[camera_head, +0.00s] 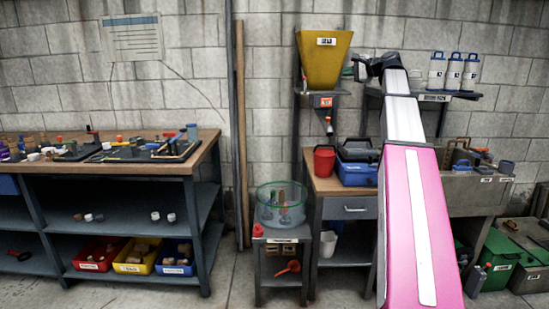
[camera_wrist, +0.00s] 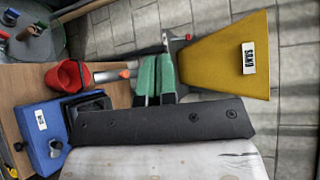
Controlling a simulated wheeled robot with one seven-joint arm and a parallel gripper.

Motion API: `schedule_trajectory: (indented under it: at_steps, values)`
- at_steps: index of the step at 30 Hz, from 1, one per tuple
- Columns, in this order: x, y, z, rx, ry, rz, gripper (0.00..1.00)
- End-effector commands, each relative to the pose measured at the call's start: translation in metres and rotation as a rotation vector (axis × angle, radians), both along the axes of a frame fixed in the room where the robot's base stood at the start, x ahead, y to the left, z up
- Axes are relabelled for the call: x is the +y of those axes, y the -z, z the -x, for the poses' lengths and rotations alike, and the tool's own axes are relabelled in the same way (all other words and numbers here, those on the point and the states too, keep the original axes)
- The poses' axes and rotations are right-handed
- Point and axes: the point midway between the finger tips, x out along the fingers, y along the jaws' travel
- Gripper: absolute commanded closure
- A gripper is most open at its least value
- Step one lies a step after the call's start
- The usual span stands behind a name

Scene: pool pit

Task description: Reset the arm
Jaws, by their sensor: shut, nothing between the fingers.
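My arm (camera_head: 410,200), pink and white, reaches up from the lower right of the head view. My gripper (camera_head: 350,69) is at its far end, just right of the yellow hopper (camera_head: 323,60). In the wrist view the two green fingers of my gripper (camera_wrist: 156,58) lie together, shut and empty. The same yellow hopper (camera_wrist: 232,58) shows to their right, and a red bucket (camera_wrist: 68,76) to their left, apart from them.
A blue box (camera_head: 356,172) and the red bucket (camera_head: 324,161) stand on a wooden bench below my arm. A clear round tub (camera_head: 282,205) stands on a small stand. White canisters (camera_head: 454,72) sit on a shelf at right. A cluttered workbench (camera_head: 110,165) is at left.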

Motion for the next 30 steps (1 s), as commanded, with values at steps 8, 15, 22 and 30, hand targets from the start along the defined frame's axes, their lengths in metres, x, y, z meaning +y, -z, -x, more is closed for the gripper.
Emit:
schedule_trajectory:
  at_steps: [8, 15, 22, 30]
  values:
    - [0.006, 0.034, -0.001, 0.018, 0.000, 0.044, 1.00]
    - [0.015, 0.082, -0.001, 0.044, -0.002, 0.112, 1.00]
    - [0.029, 0.154, 0.004, 0.082, -0.015, 0.216, 1.00]
    - [0.056, 0.293, 0.032, 0.160, -0.074, 0.439, 1.00]
